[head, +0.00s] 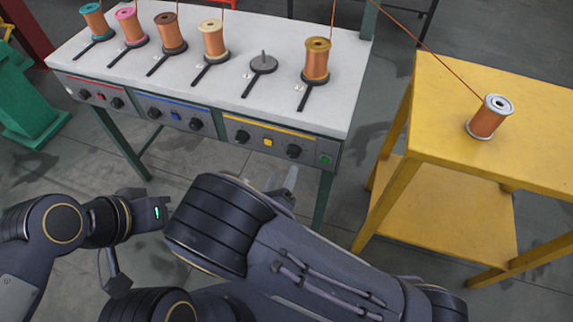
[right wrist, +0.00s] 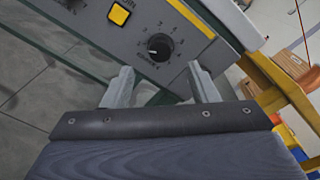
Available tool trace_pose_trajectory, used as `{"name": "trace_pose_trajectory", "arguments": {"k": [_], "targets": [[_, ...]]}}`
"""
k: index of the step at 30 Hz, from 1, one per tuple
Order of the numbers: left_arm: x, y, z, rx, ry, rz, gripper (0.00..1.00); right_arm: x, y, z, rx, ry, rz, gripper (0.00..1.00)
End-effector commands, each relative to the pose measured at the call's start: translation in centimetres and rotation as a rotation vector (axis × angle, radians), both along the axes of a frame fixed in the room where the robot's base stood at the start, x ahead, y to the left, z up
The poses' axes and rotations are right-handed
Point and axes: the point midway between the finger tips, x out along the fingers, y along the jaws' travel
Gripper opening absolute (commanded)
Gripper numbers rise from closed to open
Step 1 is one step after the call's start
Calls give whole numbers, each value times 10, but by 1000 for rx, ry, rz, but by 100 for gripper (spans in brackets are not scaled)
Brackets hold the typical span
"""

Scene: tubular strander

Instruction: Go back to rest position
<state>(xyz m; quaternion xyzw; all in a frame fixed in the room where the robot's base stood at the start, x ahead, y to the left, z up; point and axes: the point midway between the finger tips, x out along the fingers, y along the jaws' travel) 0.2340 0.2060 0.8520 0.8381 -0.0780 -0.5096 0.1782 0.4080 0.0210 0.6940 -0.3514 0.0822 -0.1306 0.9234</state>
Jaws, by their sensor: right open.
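My right gripper (head: 288,184) shows just past my dark right forearm, in front of the grey-white bench. In the right wrist view its two pale fingers (right wrist: 162,86) stand apart with nothing between them, below a black knob (right wrist: 160,46) on the bench's control panel. My left arm comes in from the left. Its wrist end with a green light (head: 157,212) is beside my right arm. The left fingers cannot be made out.
The bench (head: 290,35) carries several wire spools, among them an orange one (head: 316,62), and an empty spindle (head: 263,64). A yellow table (head: 500,85) on the right holds a copper-coloured spool (head: 490,118) with a wire running up. Floor shows between bench and table.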

Motion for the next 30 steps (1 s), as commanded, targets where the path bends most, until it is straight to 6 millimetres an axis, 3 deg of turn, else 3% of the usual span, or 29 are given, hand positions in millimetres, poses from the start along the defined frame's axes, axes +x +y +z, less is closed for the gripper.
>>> {"name": "trace_pose_trajectory", "arguments": {"k": [5,22,26,30], "targets": [[0,0,0,0,0,0,36,-10,3,1,-1,0,0,53],[0,0,0,0,0,0,36,-8,-3,4,26,5,-28,53],[0,0,1,0,0,0,36,-4,-35,19,181,29,-190,53],[0,0,0,0,0,0,36,-11,-100,38,496,56,-526,53]]}}
